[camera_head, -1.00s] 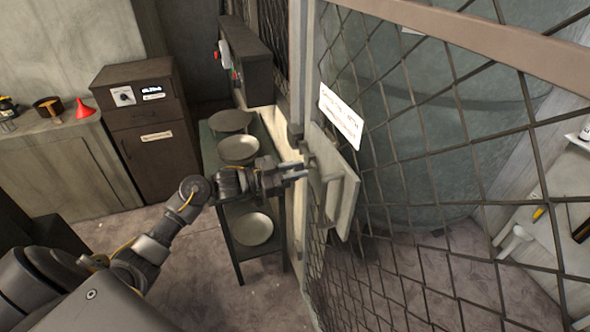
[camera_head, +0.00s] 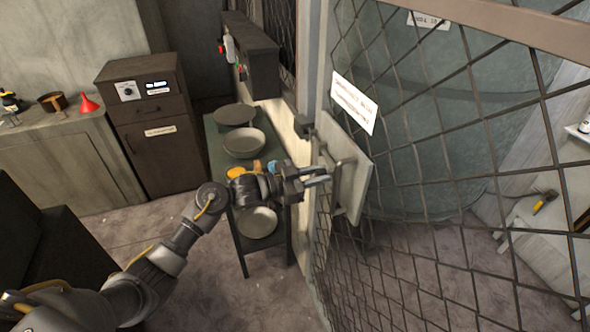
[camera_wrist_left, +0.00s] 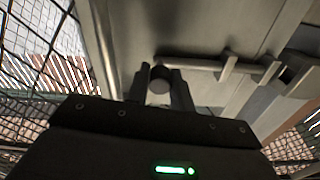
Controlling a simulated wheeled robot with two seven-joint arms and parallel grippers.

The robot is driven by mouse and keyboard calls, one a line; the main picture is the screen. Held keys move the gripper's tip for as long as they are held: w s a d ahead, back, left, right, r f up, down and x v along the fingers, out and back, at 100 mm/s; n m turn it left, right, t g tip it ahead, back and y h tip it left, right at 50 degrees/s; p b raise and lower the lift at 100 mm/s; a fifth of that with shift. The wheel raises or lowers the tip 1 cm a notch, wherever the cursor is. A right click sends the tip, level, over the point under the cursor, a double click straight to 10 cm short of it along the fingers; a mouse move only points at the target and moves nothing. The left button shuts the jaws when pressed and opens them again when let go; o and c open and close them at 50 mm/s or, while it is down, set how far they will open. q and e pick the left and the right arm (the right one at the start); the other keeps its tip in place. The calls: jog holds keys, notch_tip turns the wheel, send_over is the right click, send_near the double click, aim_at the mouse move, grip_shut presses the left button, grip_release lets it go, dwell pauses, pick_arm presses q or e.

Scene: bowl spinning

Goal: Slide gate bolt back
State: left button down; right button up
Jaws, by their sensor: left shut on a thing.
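The gate (camera_head: 430,200) is dark wire mesh in a frame, with a pale metal plate (camera_head: 357,172) at its latch edge. The gate bolt (camera_wrist_left: 195,64) is a grey rod running sideways through brackets on the plate in the left wrist view, with a round dark knob (camera_wrist_left: 160,82) at its left end. My left gripper (camera_head: 325,178) reaches the plate from the left. Its fingers, also in the left wrist view (camera_wrist_left: 160,92), stand on either side of the knob and are shut on it. In the head view the bolt is small and partly hidden by the gripper. My right gripper is not in view.
A dark shelf stand (camera_head: 218,160) with several bowls stands left of the gate, behind my left arm. A dark control box (camera_head: 250,62) is above it. A dark cabinet (camera_head: 150,115) and counter (camera_head: 60,160) stand further left. A sign (camera_head: 354,102) hangs on the mesh.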

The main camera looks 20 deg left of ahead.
pick_arm(q)
jog(key=shift+s+f, duration=0.2)
jog(key=shift+f, duration=0.05)
jog(key=shift+s+r, duration=0.1)
jog(key=shift+s, duration=0.15)
jog(key=c, duration=1.4)
grip_release()
jog(key=shift+a, duration=0.1)
jog(key=shift+o, duration=1)
jog(key=shift+r, duration=0.1)
jog(key=b+v, duration=0.3)
jog(key=v, duration=0.7)
jog(key=shift+s+a+b, duration=0.2)
jog(key=shift+s+b, duration=0.1)
jog(key=shift+s, duration=0.05)
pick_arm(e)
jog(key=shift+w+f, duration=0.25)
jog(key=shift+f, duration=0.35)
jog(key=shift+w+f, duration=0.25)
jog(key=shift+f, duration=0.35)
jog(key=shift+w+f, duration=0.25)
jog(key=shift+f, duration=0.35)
